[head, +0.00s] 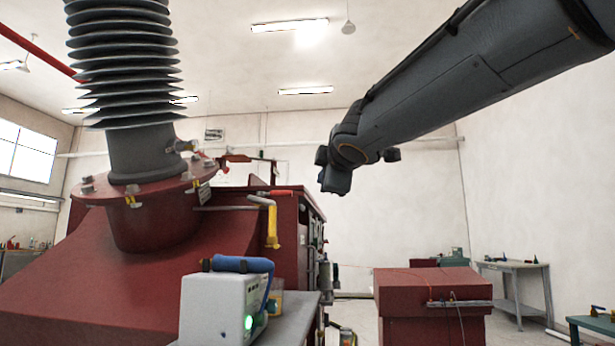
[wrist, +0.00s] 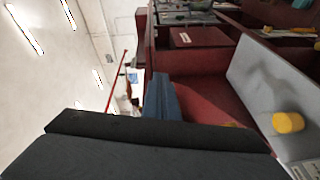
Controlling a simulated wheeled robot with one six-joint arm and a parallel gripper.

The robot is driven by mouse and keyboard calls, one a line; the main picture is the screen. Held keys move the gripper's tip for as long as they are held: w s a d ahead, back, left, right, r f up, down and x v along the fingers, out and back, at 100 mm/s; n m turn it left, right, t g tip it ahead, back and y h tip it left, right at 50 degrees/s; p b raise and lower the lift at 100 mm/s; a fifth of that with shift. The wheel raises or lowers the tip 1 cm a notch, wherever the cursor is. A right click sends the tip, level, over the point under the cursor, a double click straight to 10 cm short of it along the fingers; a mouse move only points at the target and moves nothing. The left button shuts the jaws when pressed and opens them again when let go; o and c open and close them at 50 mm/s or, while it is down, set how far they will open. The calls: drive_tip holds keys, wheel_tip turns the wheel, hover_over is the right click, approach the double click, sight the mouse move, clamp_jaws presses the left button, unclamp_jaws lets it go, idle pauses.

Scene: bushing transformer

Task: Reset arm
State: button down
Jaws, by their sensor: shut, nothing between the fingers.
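My arm reaches in from the upper right of the head view, raised well above the floor. My gripper (head: 337,180) is at its far end, small and dark, pointing down in mid-air. It is shut and holds nothing that I can see. It hangs to the right of the red transformer (head: 150,275) and its grey ribbed bushing (head: 125,65), apart from both. In the wrist view, a large dark part of my arm's end fills the bottom, and the fingertips cannot be made out clearly.
A white device (head: 222,305) with a green light and blue handle stands on a grey ledge in front. A red cabinet (head: 432,295) stands at the lower right, a workbench (head: 515,268) behind it. A yellow cylinder (wrist: 288,122) shows in the wrist view. Space around my gripper is clear.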

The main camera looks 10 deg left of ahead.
drive_tip(key=shift+s+d, duration=0.1)
drive_tip(key=shift+d, duration=0.45)
